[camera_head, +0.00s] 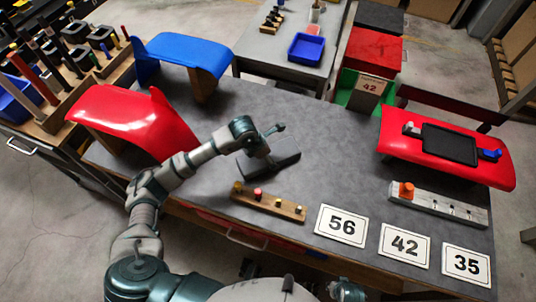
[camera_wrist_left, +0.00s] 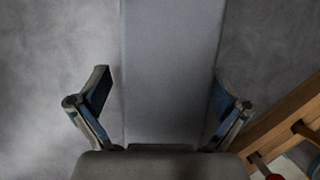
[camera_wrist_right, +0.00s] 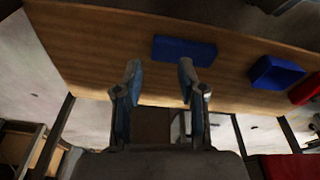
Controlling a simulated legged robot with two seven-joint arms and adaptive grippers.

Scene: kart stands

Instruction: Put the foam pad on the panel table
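A flat grey slab, which I take to be the foam pad (camera_head: 283,163), is at the middle of the grey panel table (camera_head: 335,130). It also fills the middle of the left wrist view (camera_wrist_left: 170,60) as a long grey-blue strip. My left gripper (camera_head: 272,142) is over the pad. In the left wrist view its fingers are spread wide, one near each long edge; the right finger overlaps the pad's edge, and a small gap shows at the left. My right gripper (camera_wrist_right: 160,75) has its fingers apart with nothing between them, away from the pad.
A red panel (camera_head: 140,120) and a blue panel (camera_head: 190,52) stand at the left. A red panel (camera_head: 455,170) with a black tray (camera_head: 450,143) is at the right. A wooden peg strip (camera_head: 268,206), a grey peg block (camera_head: 440,205) and number cards (camera_head: 341,225) line the front.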

